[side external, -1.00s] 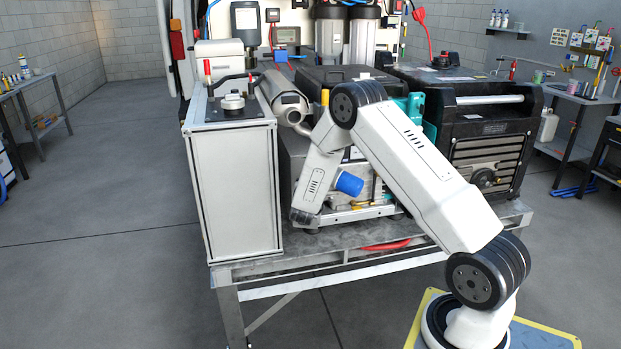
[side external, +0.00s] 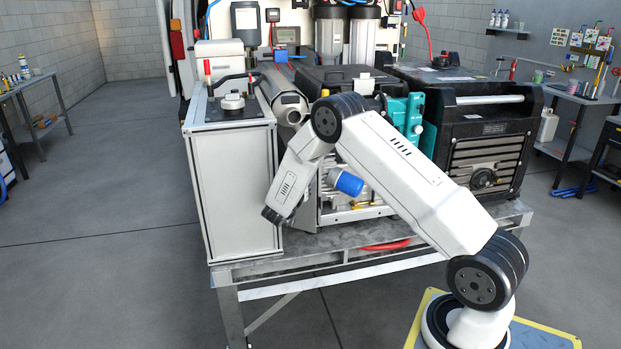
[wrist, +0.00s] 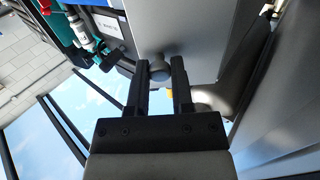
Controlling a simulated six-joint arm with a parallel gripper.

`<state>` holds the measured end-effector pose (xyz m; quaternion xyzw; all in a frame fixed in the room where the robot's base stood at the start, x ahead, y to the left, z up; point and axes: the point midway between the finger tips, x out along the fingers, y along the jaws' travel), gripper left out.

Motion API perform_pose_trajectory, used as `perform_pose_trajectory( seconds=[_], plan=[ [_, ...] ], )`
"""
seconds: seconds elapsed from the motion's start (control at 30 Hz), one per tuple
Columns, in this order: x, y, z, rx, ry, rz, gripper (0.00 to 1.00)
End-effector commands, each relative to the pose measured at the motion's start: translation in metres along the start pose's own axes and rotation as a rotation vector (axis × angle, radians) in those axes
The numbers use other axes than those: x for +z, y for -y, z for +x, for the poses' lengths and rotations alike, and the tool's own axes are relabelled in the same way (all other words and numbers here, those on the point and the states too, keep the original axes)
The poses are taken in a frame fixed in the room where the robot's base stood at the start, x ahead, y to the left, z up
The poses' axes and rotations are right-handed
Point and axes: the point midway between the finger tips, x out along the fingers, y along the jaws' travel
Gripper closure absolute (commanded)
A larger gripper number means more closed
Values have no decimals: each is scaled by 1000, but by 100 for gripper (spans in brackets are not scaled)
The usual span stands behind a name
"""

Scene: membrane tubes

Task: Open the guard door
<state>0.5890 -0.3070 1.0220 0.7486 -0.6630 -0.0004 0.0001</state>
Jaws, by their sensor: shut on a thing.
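The guard door is a plain grey panel in the wrist view (wrist: 200,28), with a round grey knob (wrist: 160,72) near its lower edge in that picture. My gripper (wrist: 159,65) has its two black fingers on either side of the knob and is shut on it. In the side external view the door (side external: 308,206) shows as a narrow grey strip at the left of the machine's open front. My wrist link covers part of it, and the fingers and knob are hidden there.
A tall grey cabinet (side external: 235,190) stands close on the left of my wrist. A blue filter (side external: 348,183) and the teal pump (side external: 405,112) sit to the right. A black generator (side external: 485,150) stands further right. The metal bench front edge (side external: 340,262) lies below.

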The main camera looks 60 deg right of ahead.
Motion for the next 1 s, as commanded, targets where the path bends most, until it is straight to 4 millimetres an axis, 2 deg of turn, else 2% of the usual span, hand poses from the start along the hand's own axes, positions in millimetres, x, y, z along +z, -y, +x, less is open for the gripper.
perform_pose_trajectory(
  seconds=[0.17, 0.2, 0.27, 0.67, 0.87, 1.0],
  plan=[
    [0, 0, 0, 0, -2, 1, 100],
    [0, 0, 0, 0, -2, 1, 59],
    [0, 0, 0, 0, -2, 1, 40],
    [0, 0, -2, -2, -1, 1, 38],
    [0, 0, -16, -2, 0, 1, 38],
    [0, 1, -33, -4, -1, 1, 38]
  ],
)
